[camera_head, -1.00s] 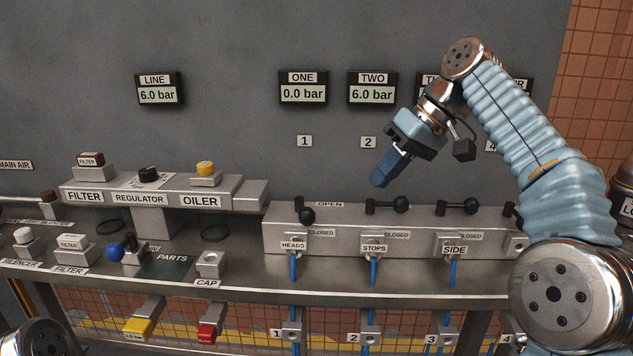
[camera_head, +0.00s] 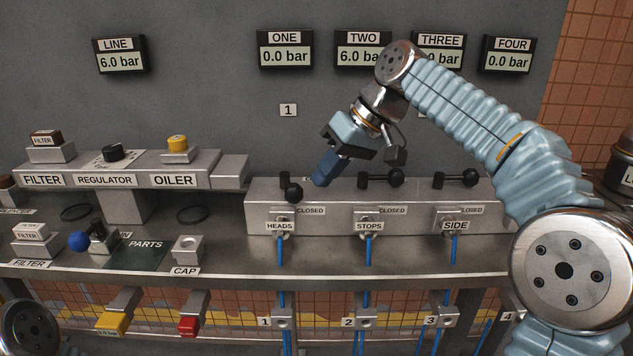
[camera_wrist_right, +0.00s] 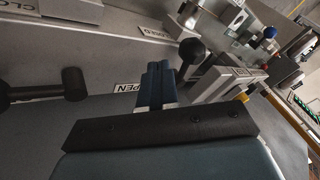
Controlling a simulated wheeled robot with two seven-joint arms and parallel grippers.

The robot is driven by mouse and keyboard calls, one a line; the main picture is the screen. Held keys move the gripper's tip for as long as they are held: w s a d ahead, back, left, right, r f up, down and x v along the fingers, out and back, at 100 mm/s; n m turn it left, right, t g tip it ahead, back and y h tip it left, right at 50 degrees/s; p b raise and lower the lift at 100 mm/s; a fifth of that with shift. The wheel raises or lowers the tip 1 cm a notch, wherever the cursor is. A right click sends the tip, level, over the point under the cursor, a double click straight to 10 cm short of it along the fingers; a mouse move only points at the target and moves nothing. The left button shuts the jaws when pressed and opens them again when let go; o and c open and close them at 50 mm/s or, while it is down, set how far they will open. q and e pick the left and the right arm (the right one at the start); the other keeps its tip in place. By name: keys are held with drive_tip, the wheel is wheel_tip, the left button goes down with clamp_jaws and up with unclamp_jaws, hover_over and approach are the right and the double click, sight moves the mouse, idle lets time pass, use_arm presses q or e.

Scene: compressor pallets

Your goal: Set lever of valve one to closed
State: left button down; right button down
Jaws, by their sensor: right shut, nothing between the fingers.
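Valve one's lever (camera_head: 293,193), a black rod with a ball knob, stands at the left end of the grey valve block (camera_head: 330,215), above the HEADS label. It points toward the front, with its knob near the CLOSED label (camera_head: 310,211). Display ONE (camera_head: 285,56) reads 0.0 bar. My right gripper (camera_head: 321,181) is shut and empty, just right of and above the knob, apparently apart from it. In the right wrist view the fingertips (camera_wrist_right: 157,75) show beside a black knob (camera_wrist_right: 192,50), with an OPEN label (camera_wrist_right: 127,87) below. My left gripper is not in view.
Valve two's lever (camera_head: 385,178) lies close to the right, pointing right, as does valve three's lever (camera_head: 458,179). The regulator shelf (camera_head: 230,170) ends just left of the valve block. Displays hang on the wall behind. Blue hoses run down in front.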

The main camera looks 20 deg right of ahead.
sight(299, 187)
drive_tip(key=shift+s+a+f, duration=0.1)
drive_tip(key=shift+s+a, duration=0.1)
drive_tip(key=shift+a, duration=0.3)
drive_tip(key=shift+s+a+f, duration=0.1)
drive_tip(key=shift+s+a, duration=0.05)
drive_tip(key=shift+a, duration=0.35)
drive_tip(key=a+m, duration=0.1)
drive_tip(key=s+a+m+t+h, duration=0.1)
drive_tip(key=shift+a+r+m, duration=0.15)
drive_tip(key=shift+a+m, duration=0.05)
drive_tip(key=shift+m, duration=0.2)
drive_tip(key=shift+s+a, duration=0.1)
